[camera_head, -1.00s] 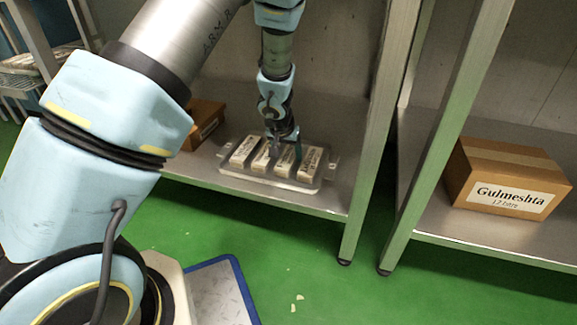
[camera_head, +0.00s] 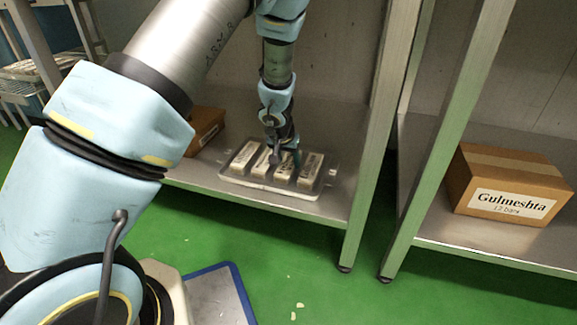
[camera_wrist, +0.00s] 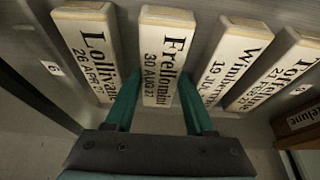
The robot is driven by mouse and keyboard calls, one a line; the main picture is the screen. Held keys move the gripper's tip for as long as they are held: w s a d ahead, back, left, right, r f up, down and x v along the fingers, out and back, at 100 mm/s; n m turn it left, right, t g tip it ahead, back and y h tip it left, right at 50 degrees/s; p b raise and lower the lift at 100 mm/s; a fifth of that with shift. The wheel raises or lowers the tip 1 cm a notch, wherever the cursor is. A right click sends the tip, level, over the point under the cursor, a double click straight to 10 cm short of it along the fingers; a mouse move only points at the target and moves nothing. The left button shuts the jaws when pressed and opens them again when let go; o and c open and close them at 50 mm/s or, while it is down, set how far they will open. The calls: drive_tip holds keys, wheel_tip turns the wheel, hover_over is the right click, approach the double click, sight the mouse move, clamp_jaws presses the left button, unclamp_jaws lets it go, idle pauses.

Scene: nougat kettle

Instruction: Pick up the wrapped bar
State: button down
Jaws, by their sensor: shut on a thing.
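My gripper (camera_wrist: 159,85) is shut on the bar printed "Frellomint" (camera_wrist: 166,45), with one green finger along each side. In the head view my gripper (camera_head: 285,158) reaches down to the second bar from the right (camera_head: 285,171) and partly hides it. The held bar still appears level with its neighbours. Whether it touches the tray floor cannot be told.
A cardboard box (camera_head: 205,128) sits left of the tray. A shelf post (camera_head: 372,150) and a "Gulmeshta" box (camera_head: 510,180) stand to the right.

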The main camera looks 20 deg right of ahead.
sight(290, 159)
drive_tip(key=shift+r, duration=0.2)
drive_tip(key=shift+r+p, duration=1.5)
drive_tip(key=shift+p, duration=0.75)
